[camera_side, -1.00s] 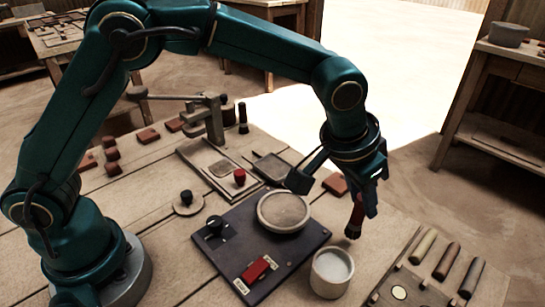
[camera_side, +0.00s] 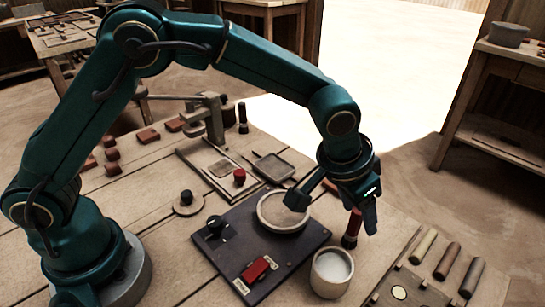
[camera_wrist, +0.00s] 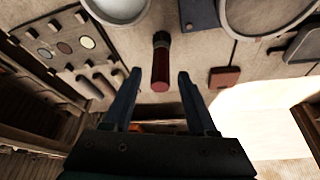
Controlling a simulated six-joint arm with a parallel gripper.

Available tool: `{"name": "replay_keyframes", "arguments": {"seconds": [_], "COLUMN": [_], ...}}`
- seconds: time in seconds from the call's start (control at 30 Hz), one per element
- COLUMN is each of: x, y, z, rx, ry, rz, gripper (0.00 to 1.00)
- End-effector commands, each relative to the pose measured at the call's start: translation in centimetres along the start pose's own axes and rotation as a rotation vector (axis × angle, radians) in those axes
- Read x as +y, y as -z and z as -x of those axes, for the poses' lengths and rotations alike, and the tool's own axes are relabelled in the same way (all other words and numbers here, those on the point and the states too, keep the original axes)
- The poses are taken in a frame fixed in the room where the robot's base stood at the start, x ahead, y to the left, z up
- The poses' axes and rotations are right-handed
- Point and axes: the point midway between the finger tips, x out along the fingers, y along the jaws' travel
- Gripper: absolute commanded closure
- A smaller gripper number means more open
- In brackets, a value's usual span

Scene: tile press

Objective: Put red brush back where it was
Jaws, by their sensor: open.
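The red brush (camera_side: 352,229), red at the top and dark at the lower end, is roughly upright beside the white cup (camera_side: 331,272). In the wrist view the brush (camera_wrist: 161,66) lies in line with the space between my fingers, its red end towards me. My gripper (camera_side: 334,212) is open, one finger over the round dish and the other partly covering the brush. In the wrist view my gripper (camera_wrist: 157,77) has its fingers on either side of the red end, with gaps. I cannot tell whether the brush's lower end touches the table.
A dark panel (camera_side: 225,262) carries a round dish (camera_side: 283,212), a black knob and a red switch (camera_side: 260,268). A board with several coloured rods (camera_side: 447,262) lies at the right. A brown tile (camera_wrist: 225,77) lies near the brush. A lever press (camera_side: 213,118) stands behind.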

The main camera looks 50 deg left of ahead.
Motion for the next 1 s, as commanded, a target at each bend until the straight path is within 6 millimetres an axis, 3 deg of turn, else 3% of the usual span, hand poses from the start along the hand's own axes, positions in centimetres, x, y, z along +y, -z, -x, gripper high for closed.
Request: {"name": "replay_keyframes", "arguments": {"seconds": [0.17, 0.6, 0.83, 1.0], "x": [0.0, 0.0, 0.0, -2.1], "y": [0.2, 0.2, 0.1, -0.9], "z": [1.3, 9.9, 12.2, 14.0], "rx": [0.004, 0.006, 0.003, 0.012], "ry": [-0.001, -0.002, -0.001, 0.01], "rz": [0.0, 0.0, 0.001, 0.032], "gripper": [0.42, 0.42, 0.42, 0.42]}}
